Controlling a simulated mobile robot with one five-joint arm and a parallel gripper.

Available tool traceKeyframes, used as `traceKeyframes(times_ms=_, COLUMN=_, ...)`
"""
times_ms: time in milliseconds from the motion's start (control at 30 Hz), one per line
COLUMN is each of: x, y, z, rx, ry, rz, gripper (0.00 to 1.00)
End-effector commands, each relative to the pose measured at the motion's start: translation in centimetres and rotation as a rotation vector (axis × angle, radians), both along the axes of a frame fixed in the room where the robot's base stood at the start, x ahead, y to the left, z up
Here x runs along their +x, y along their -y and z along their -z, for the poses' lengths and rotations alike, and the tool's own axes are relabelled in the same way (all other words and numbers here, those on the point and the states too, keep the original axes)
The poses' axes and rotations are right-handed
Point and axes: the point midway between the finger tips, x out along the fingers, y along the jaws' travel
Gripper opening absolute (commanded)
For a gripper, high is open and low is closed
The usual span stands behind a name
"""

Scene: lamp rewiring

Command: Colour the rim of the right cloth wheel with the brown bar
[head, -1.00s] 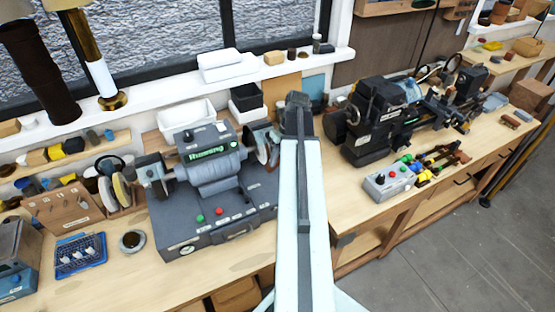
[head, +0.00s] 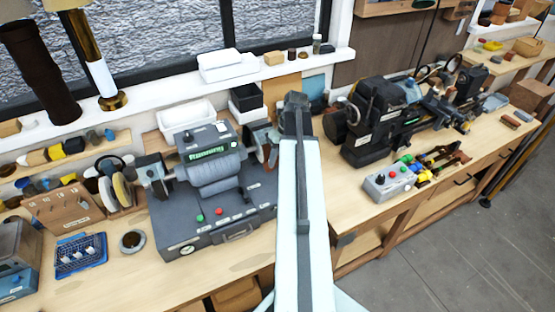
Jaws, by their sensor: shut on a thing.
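The grey polishing machine (head: 215,205) stands on the bench left of my arm, with a lit green display (head: 206,153) whose word I cannot read. Its right cloth wheel (head: 261,149) shows only partly, at the right end of the machine. My arm reaches up the middle of the view, and its dark end, my gripper (head: 295,103), lies just right of and beyond that wheel. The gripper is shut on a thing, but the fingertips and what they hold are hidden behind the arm. I cannot tell whether it touches the rim. I cannot make out the brown bar.
A dark lathe (head: 376,125) stands on the bench to the right. A grey control box (head: 389,183) with buttons is in front of it. A blue tray (head: 82,255) and a small round dish (head: 132,241) are at left. White bins (head: 186,116) stand behind the machine.

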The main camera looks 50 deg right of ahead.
Motion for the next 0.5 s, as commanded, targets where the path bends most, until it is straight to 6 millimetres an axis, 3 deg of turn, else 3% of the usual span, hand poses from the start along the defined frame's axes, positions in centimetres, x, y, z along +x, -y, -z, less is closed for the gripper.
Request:
traceKeyframes(times_ms=200, x=0.0, y=-0.1, z=0.1, rx=0.0, ry=0.005, rz=0.0, gripper=0.0)
traceKeyframes(times_ms=500, x=-1.8, y=-0.8, z=1.0, rx=0.0, ry=0.004, rz=0.001, gripper=0.0)
